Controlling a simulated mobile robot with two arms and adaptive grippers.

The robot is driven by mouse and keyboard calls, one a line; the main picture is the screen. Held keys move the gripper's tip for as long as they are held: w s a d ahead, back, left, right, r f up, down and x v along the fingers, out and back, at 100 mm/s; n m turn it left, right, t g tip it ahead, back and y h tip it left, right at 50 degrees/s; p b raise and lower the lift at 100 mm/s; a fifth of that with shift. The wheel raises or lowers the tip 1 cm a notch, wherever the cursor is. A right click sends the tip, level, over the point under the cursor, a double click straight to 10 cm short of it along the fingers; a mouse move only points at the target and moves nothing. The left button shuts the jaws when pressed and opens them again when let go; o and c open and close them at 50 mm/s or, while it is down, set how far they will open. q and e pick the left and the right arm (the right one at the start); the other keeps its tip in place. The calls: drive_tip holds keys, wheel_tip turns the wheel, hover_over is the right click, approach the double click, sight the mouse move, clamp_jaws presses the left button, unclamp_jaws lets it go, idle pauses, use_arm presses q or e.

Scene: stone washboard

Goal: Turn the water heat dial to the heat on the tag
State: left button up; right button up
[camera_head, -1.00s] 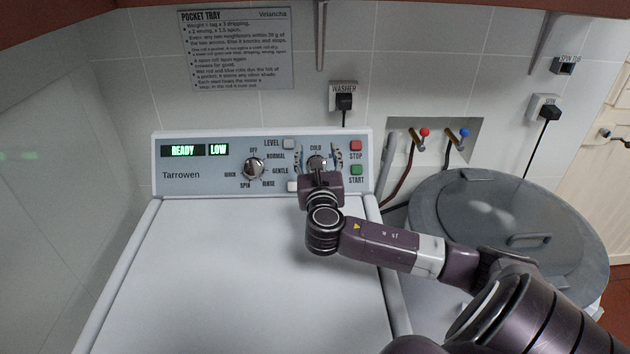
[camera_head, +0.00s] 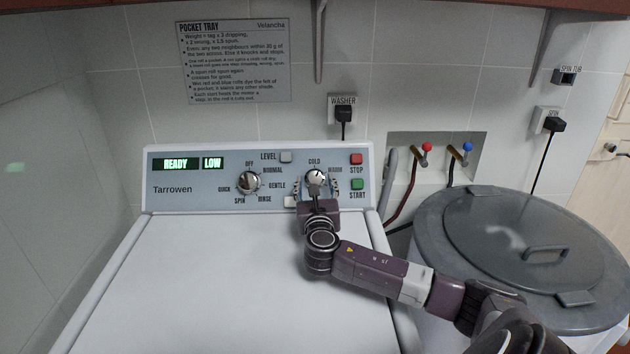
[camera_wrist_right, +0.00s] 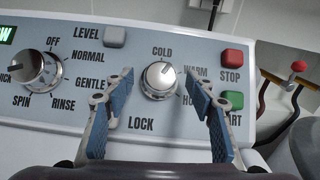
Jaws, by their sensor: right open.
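The water heat dial (camera_head: 316,180) is a round silver knob on the right part of the washer's panel. It also shows in the right wrist view (camera_wrist_right: 159,81), with COLD above it, WARM at its upper right and a partly covered label below WARM. Its dark pointer mark leans up and right, between COLD and WARM. My right gripper (camera_head: 317,189) is open and empty, its fingers low on either side of the dial. In the right wrist view the blue-padded fingers stand apart from the dial, left and right. I see no tag. My left gripper is out of view.
A program dial (camera_head: 249,183), a level button (camera_head: 286,156), a red stop button (camera_head: 356,159) and a green start button (camera_head: 357,184) share the panel. The right finger covers part of START in the wrist view. Taps (camera_head: 427,147) and a lidded tub (camera_head: 520,240) stand right.

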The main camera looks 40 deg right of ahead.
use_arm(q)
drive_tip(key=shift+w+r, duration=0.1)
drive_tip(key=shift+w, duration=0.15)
use_arm(e)
drive_tip(key=shift+x, duration=0.8)
drive_tip(key=shift+c, duration=0.2)
drive_tip(key=c, duration=1.1)
